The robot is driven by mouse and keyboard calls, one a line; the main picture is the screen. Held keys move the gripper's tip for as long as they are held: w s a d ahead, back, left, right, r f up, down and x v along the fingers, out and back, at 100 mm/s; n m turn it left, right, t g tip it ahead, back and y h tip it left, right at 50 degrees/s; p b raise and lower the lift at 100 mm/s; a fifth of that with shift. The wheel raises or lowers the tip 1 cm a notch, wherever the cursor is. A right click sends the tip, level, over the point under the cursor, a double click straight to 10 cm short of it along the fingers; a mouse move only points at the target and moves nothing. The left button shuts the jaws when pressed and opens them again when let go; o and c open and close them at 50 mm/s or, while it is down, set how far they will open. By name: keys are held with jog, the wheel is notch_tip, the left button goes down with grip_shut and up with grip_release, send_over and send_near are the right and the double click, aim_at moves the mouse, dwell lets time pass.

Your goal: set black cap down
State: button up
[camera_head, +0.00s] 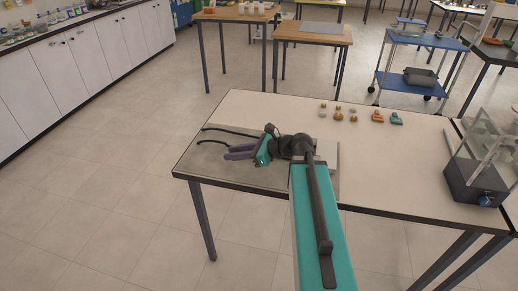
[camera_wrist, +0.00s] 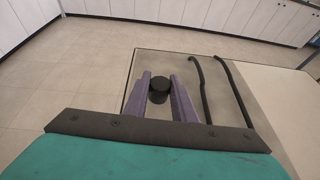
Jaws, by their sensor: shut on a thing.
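The black cap (camera_wrist: 159,86) is a short dark cylinder between the purple fingers of my gripper (camera_wrist: 159,88) in the wrist view. The fingers are shut on it. In the head view my gripper (camera_head: 228,153) points left, low over the grey mat (camera_head: 200,172) at the left end of the table; I cannot make out the cap there. The mat also shows behind the cap in the wrist view (camera_wrist: 222,98). I cannot tell whether the cap touches the mat.
Two black hoses (camera_head: 228,132) lie on the mat beside my gripper. Several small brass pieces (camera_head: 339,116), an orange piece (camera_head: 377,116) and a green piece (camera_head: 396,119) stand at the table's back. A clear-walled case (camera_head: 482,155) stands at right.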

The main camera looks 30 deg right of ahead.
jog(key=shift+n+g+y, duration=0.6)
jog(key=shift+n+g, duration=0.1)
jog(key=shift+n, duration=0.1)
jog(key=a, duration=0.9)
jog(key=shift+r, duration=0.1)
